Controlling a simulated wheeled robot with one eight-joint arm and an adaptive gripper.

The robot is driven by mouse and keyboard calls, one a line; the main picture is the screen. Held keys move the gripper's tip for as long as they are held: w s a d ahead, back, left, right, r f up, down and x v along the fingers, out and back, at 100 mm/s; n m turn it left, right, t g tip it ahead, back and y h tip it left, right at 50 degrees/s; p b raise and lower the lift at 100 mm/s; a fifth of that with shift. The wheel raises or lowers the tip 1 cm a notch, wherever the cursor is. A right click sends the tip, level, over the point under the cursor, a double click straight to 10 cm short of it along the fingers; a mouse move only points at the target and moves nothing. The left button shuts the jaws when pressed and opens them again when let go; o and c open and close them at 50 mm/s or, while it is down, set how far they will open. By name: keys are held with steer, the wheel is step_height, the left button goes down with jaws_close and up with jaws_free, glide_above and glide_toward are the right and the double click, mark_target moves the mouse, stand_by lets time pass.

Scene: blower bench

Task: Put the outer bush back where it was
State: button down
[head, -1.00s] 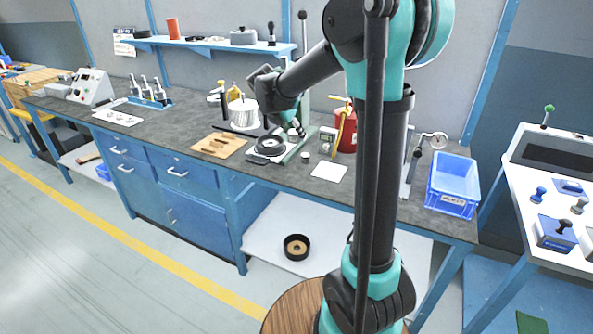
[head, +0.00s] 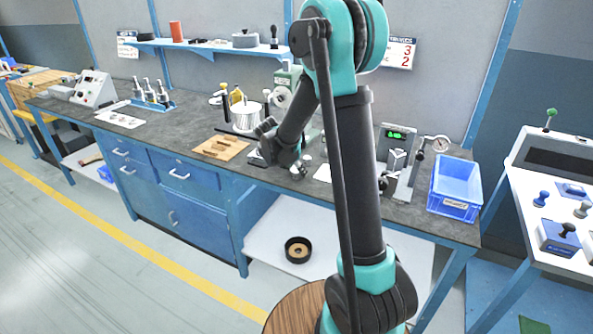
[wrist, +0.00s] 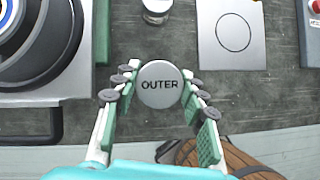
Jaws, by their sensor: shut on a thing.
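The outer bush (wrist: 159,85) is a round grey-white piece with "OUTER" on its top face. In the wrist view it sits between the fingertips of my gripper (wrist: 157,92), which is shut on it. The bench top shows around it; I cannot tell its height above the bench. A white card with a printed circle (wrist: 233,37) lies to the upper right in the wrist view, its circle empty. In the head view my gripper (head: 299,170) is near the bench's front edge, and the bush cannot be made out there.
A small metal cylinder (wrist: 157,10) stands above the bush in the wrist view. A large round dark fixture (wrist: 40,45) fills the left. The bench's front edge (wrist: 265,127) runs below the card.

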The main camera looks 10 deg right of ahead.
steer(key=c, duration=0.9)
jaws_free()
steer(key=shift+f, duration=0.1)
steer(key=v, duration=1.1)
steer(key=s+d+f+m+y, duration=0.1)
steer(key=s+d+f+m, duration=0.1)
steer(key=s+m, duration=0.6)
steer(key=s+d+f+m+y, duration=0.2)
steer(key=s+d+f+m, duration=0.1)
steer(key=s+m, duration=0.6)
steer(key=s+d+f+m+y, duration=0.2)
steer(key=s+d+f+m, duration=0.1)
steer(key=s+m, duration=0.6)
steer(key=shift+s+d+f, duration=0.15)
steer(key=shift+f, duration=0.25)
steer(key=shift+s+d+f, duration=0.1)
steer(key=shift+f, duration=0.3)
